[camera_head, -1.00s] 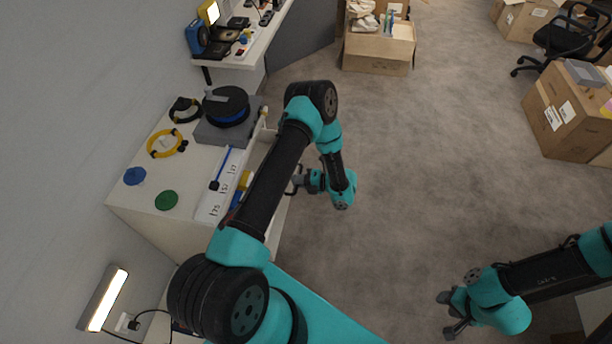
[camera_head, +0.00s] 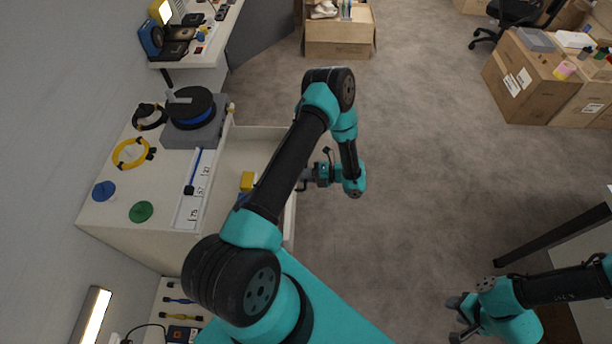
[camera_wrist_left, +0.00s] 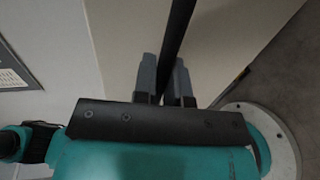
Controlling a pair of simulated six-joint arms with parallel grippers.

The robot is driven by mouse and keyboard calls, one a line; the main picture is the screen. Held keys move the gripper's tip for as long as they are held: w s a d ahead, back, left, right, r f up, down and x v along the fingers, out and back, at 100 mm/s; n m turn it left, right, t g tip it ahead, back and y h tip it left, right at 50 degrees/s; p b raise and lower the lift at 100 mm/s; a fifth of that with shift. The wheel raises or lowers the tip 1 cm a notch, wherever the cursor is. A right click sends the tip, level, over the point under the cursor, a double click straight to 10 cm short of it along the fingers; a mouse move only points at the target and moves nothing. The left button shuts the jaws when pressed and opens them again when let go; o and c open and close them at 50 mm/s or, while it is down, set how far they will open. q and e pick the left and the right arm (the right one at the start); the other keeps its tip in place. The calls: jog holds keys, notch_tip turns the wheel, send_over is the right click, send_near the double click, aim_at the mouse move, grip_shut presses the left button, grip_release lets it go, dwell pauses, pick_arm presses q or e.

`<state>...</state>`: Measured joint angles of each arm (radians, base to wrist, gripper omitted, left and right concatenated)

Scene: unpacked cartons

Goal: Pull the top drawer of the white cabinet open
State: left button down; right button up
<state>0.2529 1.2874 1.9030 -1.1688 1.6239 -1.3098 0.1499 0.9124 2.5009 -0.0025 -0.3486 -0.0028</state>
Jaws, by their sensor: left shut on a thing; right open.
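The white cabinet (camera_head: 108,213) stands at the left in the head view. Its top drawer (camera_head: 262,142) is pulled well out, showing a pale interior with a yellow thing (camera_head: 247,181) inside; my left arm hides part of it. My left gripper (camera_head: 306,178) is at the drawer's front, partly hidden. In the left wrist view its two grey fingers (camera_wrist_left: 165,80) are shut on the dark bar handle (camera_wrist_left: 179,28), one on each side. My right gripper (camera_head: 461,319) is open and empty above the floor at the lower right.
On the cabinet top are a black-and-blue spool (camera_head: 190,108) on a grey box, a yellow ring (camera_head: 131,153), a blue disc (camera_head: 104,191) and a green disc (camera_head: 141,211). Cartons (camera_head: 340,35) stand at the back and right. The carpet (camera_head: 420,150) beyond the drawer is clear.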

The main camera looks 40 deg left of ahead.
pick_arm(q)
jog(key=c, duration=1.2)
grip_release()
jog(key=v, duration=1.7)
jog(key=shift+w+d, duration=0.1)
jog(key=shift+d, duration=0.05)
